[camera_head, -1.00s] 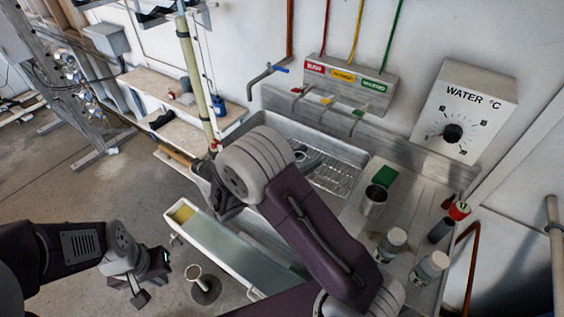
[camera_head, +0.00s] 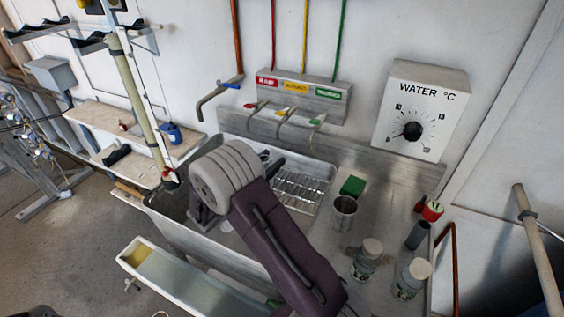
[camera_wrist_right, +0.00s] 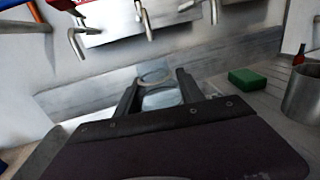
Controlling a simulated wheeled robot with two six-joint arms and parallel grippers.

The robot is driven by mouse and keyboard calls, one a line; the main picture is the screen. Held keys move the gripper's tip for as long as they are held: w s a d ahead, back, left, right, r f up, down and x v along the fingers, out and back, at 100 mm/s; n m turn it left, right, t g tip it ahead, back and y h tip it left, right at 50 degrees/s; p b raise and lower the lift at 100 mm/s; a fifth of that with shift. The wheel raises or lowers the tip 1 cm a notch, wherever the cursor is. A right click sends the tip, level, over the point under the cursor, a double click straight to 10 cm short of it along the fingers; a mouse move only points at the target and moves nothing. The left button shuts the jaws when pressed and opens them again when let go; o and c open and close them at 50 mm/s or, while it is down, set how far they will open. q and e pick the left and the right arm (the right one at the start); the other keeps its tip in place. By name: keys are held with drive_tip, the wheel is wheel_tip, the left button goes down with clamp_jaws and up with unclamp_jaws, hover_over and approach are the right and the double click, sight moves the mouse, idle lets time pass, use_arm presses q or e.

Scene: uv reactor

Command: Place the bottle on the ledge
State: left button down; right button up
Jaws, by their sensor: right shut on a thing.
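My right gripper (camera_wrist_right: 158,88) is shut on a clear bottle (camera_wrist_right: 160,97), whose round rim shows between the two dark fingers in the wrist view. In the head view, my right arm reaches over the sink and hides most of the gripper and the bottle. A grey metal ledge (camera_head: 375,170) runs along the wall behind the sink. In the wrist view, the fingers point toward the wall and this metal strip (camera_wrist_right: 85,100). I cannot tell whether the bottle touches it. My left gripper is out of view.
A green sponge (camera_head: 352,186), a metal cup (camera_head: 344,213), two lidded bottles (camera_head: 367,259) and (camera_head: 412,279), and a dark container (camera_head: 417,235) stand on the drainboard right of the sink (camera_head: 180,232). Taps (camera_head: 285,125) project above the sink. A long trough (camera_head: 190,280) lies in front.

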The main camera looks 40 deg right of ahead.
drive_tip(key=shift+w+d+f, duration=0.35)
drive_tip(key=shift+d+f, duration=0.25)
drive_tip(key=shift+d, duration=0.45)
drive_tip(key=shift+w+d+f, duration=0.3)
drive_tip(key=shift+d+f, duration=0.3)
drive_tip(key=shift+d, duration=0.45)
drive_tip(key=shift+w+d+f, duration=0.35)
drive_tip(key=shift+d+f, duration=0.25)
drive_tip(key=shift+d, duration=0.45)
drive_tip(key=shift+s+f, duration=0.1)
drive_tip(key=o, duration=1.3)
